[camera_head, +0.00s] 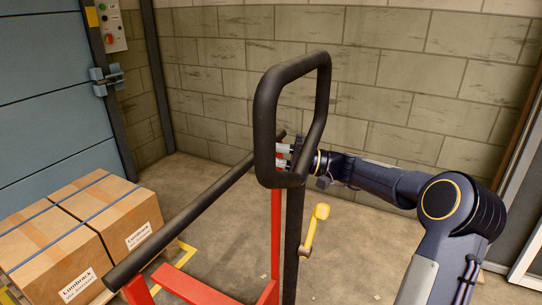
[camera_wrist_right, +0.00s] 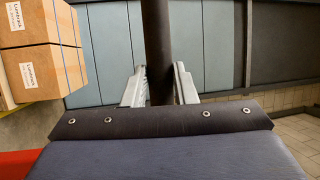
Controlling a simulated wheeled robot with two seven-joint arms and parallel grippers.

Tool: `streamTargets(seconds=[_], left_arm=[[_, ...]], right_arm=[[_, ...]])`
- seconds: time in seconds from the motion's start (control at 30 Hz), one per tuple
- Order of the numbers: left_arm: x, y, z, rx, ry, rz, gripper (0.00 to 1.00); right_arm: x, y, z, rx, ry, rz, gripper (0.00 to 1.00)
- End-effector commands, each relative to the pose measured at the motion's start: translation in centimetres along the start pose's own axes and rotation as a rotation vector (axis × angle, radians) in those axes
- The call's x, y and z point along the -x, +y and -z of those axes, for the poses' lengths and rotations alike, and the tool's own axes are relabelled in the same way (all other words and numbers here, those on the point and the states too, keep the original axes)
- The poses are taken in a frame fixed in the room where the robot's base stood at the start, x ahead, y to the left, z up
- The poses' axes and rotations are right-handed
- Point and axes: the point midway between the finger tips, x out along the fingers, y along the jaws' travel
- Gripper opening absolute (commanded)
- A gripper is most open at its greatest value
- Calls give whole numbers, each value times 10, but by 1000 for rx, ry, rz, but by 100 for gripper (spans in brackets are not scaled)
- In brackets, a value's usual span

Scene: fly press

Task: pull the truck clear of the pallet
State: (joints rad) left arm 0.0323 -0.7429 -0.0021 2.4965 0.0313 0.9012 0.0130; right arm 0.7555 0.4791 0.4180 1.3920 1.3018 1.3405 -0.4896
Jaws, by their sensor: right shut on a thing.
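The truck's black loop handle (camera_head: 262,120) stands upright at the centre of the head view, above a red post (camera_head: 276,235). My right gripper (camera_head: 285,155) reaches it from the right and is shut on the handle. In the right wrist view its two pale fingers (camera_wrist_right: 159,88) stand on either side of a dark bar (camera_wrist_right: 158,40). The pallet (camera_head: 105,297) shows only as a pale wooden edge under cardboard boxes (camera_head: 80,230) at lower left. The truck's forks are hidden. My left gripper is not in view.
A long black bar (camera_head: 190,215) slants over a red frame (camera_head: 190,288) beside the boxes. A blue door (camera_head: 50,110) is at left, a block wall (camera_head: 430,70) behind. Bare floor (camera_head: 360,265) lies at right.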

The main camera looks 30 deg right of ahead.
Motion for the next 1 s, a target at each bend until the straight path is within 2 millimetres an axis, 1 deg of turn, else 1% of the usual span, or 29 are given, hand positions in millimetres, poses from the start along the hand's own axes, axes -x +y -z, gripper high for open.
streamTargets(seconds=[0.03,0.4,0.43,0.57,0.87,0.97,1.0], left_arm=[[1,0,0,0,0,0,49],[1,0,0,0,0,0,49],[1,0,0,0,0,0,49],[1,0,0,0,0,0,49],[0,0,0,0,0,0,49],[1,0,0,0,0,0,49],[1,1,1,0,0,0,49]], right_arm=[[1,-9,4,13,12,13,0],[2,-10,4,13,11,13,0],[2,-10,4,13,11,13,29],[2,-8,3,11,10,11,46],[3,-5,2,6,7,9,47],[12,-5,3,5,8,9,47],[18,-5,3,5,10,8,47]])
